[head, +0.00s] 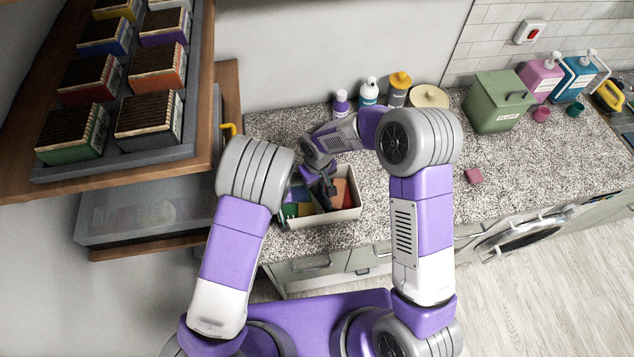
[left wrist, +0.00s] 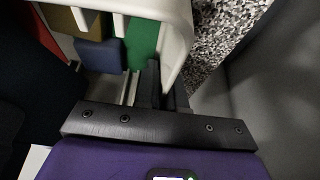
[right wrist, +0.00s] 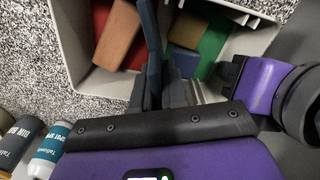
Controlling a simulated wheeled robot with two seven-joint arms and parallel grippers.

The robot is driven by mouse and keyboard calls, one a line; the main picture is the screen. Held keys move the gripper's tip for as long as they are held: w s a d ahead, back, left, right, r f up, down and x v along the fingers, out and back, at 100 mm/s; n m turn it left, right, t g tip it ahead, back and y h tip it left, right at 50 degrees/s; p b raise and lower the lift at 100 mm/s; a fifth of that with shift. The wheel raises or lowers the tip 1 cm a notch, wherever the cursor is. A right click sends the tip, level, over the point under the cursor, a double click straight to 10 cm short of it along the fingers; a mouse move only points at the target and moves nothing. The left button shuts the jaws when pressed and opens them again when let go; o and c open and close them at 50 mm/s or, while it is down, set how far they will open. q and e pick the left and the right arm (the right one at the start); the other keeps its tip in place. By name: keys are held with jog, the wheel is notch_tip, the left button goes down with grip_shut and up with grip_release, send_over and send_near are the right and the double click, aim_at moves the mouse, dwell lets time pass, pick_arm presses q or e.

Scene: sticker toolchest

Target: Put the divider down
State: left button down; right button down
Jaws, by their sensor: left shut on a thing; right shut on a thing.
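A white open box (head: 347,213) stands on the speckled counter and holds several coloured blocks. My right gripper (head: 318,178) is over the box and shut on a thin dark blue panel (right wrist: 149,30), which I take for the divider. In the right wrist view the panel stands on edge between an orange-brown block (right wrist: 118,35) and a green one (right wrist: 214,42). Its lower end is hidden by the fingers. My left gripper (left wrist: 160,85) is shut at the box wall (left wrist: 178,45), beside a green block (left wrist: 143,42); it seems to grip that wall. A blue piece (left wrist: 100,55) shows nearby.
Bottles (head: 369,92) and a cream jar (head: 430,97) stand behind the box at the wall. A green canister (head: 497,100) and pump bottles stand at right. A shelf with several boxes (head: 150,113) overhangs the left.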

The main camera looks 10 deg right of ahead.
jog(key=shift+f, duration=0.15)
jog(key=shift+f, duration=0.35)
jog(key=c, duration=1.2)
grip_release()
jog(key=shift+o, duration=0.2)
notch_tip(320, 180, up, 13)
jog(key=shift+s+r, duration=0.1)
jog(key=shift+s, duration=0.05)
